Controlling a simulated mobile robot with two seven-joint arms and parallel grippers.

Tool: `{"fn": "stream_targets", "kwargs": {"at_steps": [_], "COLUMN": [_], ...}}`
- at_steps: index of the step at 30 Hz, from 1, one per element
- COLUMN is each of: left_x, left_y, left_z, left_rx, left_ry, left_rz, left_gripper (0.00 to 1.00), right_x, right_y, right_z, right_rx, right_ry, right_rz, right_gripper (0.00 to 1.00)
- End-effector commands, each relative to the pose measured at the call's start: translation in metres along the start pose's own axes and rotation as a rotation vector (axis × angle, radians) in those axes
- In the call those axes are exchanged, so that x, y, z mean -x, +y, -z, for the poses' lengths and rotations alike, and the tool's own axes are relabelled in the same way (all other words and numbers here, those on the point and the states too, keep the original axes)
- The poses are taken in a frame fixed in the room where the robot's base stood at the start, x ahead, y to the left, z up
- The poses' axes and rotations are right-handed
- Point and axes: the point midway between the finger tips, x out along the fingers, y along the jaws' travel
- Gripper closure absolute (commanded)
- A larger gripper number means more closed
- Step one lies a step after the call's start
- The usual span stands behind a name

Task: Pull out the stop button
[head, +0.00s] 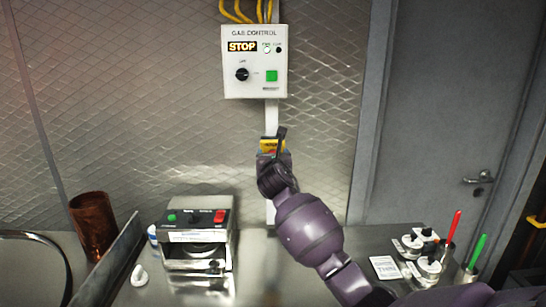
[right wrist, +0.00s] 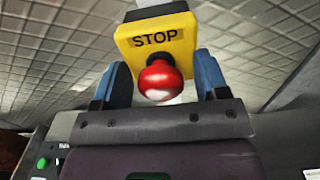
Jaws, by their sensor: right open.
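The stop button (right wrist: 160,82) is a round red knob on the front of a yellow box (right wrist: 155,38) marked STOP. In the head view part of the yellow box (head: 269,144) shows on the wall below the gas control panel, and my right gripper hides the knob. My right gripper (head: 278,146) is at the box, with its blue fingers apart. In the right wrist view the knob sits between the two fingers, with gaps on both sides. I cannot tell how far out the knob is. My left gripper is not in view.
A white gas control panel (head: 255,88) with its own STOP sign hangs above. A metal device (head: 196,250) with green and red buttons and a copper-coloured cup (head: 93,228) stand on the counter at left. White fittings and red and green-handled tools are at right, by a grey door (head: 440,110).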

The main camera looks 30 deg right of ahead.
Motion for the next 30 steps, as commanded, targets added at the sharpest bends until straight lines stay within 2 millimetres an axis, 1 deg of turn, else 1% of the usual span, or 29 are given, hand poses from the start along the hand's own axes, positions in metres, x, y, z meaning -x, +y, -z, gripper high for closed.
{"fn": "stream_targets", "kwargs": {"at_steps": [2,12,15,19,24,30], "left_x": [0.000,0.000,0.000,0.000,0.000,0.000], "left_y": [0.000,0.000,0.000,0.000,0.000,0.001], "left_z": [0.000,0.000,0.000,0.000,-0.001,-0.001], "left_rx": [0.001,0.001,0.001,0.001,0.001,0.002], "left_ry": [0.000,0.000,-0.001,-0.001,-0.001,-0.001], "left_rz": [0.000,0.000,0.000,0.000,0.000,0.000], "left_gripper": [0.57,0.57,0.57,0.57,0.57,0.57], "right_x": [0.000,0.000,0.000,0.003,0.015,0.017], "right_y": [0.000,0.000,0.000,0.000,-0.001,0.000], "right_z": [0.000,0.000,0.000,0.000,0.001,0.002], "right_rx": [0.000,0.000,0.000,0.002,0.003,0.001], "right_ry": [0.000,0.001,0.001,0.000,0.000,0.003], "right_rz": [0.000,0.000,0.000,0.001,0.001,0.000], "right_gripper": [0.34,0.86,0.99,0.99,0.99,0.99]}}
